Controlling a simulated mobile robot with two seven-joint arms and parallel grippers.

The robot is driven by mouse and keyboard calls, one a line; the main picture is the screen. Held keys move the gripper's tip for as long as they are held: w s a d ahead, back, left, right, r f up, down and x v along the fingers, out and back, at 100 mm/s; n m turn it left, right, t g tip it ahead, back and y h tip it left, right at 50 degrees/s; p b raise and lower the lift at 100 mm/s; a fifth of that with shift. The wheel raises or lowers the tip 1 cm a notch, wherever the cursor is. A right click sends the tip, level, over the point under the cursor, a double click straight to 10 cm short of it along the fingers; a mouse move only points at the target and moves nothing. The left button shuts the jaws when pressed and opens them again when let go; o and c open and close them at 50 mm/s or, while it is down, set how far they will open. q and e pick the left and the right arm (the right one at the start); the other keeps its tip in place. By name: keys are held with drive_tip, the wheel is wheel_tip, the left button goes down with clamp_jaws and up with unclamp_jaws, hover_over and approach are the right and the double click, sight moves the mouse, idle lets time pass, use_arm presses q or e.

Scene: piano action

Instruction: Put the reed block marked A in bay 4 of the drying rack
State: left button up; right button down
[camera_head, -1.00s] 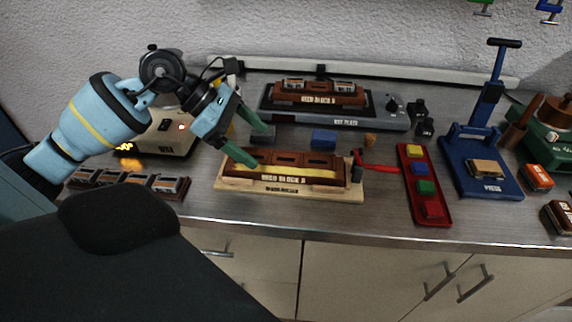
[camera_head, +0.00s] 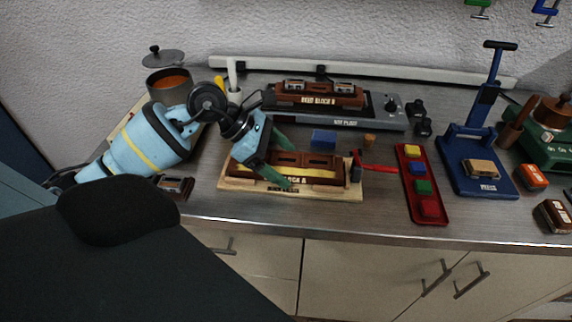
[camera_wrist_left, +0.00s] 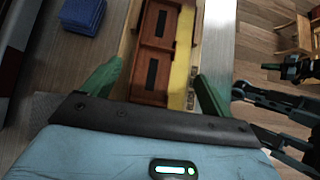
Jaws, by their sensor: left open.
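Reed block A (camera_head: 325,178), a brown block with dark slots and a yellow strip, lies on a pale wooden base (camera_head: 225,180) at the middle front of the bench. My left gripper (camera_head: 291,168) is open, its green fingers above the left part of this block. In the left wrist view the block (camera_wrist_left: 157,57) lies between and beyond the two fingers (camera_wrist_left: 160,75); I see no contact. Its A mark is partly covered by the gripper in the head view. I cannot clearly identify the drying rack or bay 4.
Reed block B (camera_head: 320,99) sits on the hot plate (camera_head: 385,120) behind. A blue block (camera_head: 323,140) stands near. A red tray (camera_head: 408,190) of coloured cubes and a blue press (camera_head: 455,178) are to the right. A dark holder (camera_head: 178,186) at left is mostly hidden.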

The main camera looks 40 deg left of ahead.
sight(301, 164)
use_arm(q)
drive_tip(key=shift+c, duration=0.2)
use_arm(e)
drive_tip(key=shift+s, duration=0.1)
use_arm(q)
drive_tip(key=c, duration=1.3)
drive_tip(key=shift+r, duration=0.15)
